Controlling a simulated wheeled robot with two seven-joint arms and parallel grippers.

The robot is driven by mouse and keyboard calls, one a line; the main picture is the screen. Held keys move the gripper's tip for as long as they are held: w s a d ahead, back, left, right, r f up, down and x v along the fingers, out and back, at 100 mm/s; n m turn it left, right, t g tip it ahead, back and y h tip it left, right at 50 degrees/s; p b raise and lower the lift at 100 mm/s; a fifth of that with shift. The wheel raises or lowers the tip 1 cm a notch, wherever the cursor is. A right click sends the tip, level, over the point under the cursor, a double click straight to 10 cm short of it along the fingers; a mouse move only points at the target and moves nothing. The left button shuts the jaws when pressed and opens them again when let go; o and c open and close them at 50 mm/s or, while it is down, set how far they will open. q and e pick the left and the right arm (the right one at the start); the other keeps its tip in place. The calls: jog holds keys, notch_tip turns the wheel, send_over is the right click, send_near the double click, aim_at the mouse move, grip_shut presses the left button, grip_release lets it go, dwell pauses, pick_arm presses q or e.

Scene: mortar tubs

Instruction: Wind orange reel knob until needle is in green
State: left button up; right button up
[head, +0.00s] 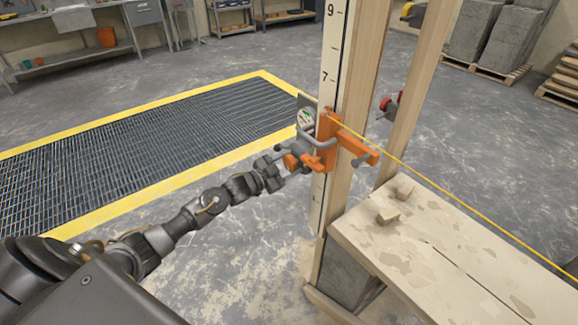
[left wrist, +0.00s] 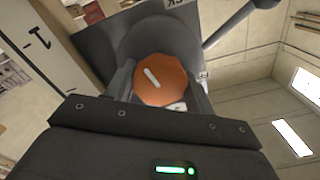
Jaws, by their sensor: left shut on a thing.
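The orange reel knob (left wrist: 161,80) sits between the fingers of my left gripper (left wrist: 170,95) in the left wrist view, with a white line mark on its face. My left gripper (head: 283,166) is shut on the knob, at the orange clamp bracket (head: 327,140) on the wooden post. A small round gauge (head: 306,119) with a pale face and some green is above the gripper; its needle is too small to read. A yellow line (head: 430,182) runs from the bracket to the lower right. My right gripper is not in view.
A numbered measuring board (head: 330,60) stands along the wooden post (head: 360,80). A yellow-edged floor grating (head: 150,145) lies at left. A red-ended part (head: 388,104) is behind the post.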

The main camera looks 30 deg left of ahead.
pick_arm(q)
jog(key=shift+f+m, duration=0.1)
jog(key=shift+m, duration=0.4)
jog(key=m+b, duration=0.1)
jog(key=m, duration=0.2)
jog(key=shift+m+b, duration=0.35)
jog(key=shift+m, duration=0.95)
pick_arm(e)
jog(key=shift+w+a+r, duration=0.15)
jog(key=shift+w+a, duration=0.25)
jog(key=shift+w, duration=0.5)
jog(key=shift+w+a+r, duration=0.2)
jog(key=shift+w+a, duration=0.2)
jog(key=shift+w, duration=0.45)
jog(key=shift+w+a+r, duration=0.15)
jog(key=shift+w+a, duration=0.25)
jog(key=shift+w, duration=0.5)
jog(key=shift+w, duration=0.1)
pick_arm(q)
jog(key=o, duration=1)
